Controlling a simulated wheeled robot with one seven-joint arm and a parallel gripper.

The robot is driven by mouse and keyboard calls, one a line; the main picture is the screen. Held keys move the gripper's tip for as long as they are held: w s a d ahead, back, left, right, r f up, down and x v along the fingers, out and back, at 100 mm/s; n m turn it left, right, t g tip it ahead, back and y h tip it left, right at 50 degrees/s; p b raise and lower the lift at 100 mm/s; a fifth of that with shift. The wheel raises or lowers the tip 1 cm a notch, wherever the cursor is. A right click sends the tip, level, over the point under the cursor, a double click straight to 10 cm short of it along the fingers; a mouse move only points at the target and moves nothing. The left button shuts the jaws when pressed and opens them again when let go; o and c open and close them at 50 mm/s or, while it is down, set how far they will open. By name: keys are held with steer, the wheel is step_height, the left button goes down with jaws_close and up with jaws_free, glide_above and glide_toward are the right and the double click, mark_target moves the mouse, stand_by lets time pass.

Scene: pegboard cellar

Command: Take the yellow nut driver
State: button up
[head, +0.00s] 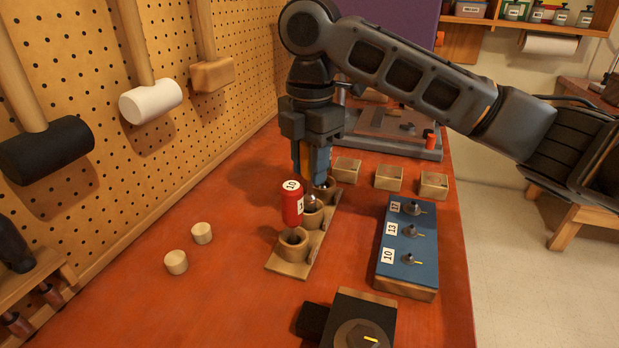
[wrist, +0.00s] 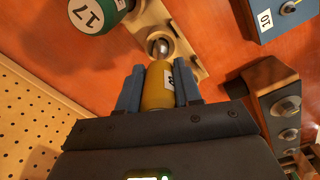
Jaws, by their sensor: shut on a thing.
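My gripper (wrist: 160,90) is shut on the yellow nut driver (wrist: 157,88), its blue fingers on both sides of the yellow handle. A red driver (head: 292,205) marked 10 stands upright close by, left of the gripper. A green driver (wrist: 95,14) marked 17 shows at the wrist view's top.
A blue-topped block (head: 408,247) marked 17, 13 and 10 stands right of the holder. Several wooden blocks (head: 388,179) lie behind it. Two small wooden pegs (head: 202,233) stand at left. A black dial box (head: 359,325) is in front.

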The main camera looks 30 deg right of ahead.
steer(key=s+d+r, duration=0.3)
steer(key=d+r, duration=0.4)
steer(key=d, duration=0.4)
steer(key=shift+r+b, duration=0.3)
steer(key=shift+d, duration=0.1)
steer(key=o, duration=0.5)
steer(key=shift+c, duration=0.2)
jaws_close()
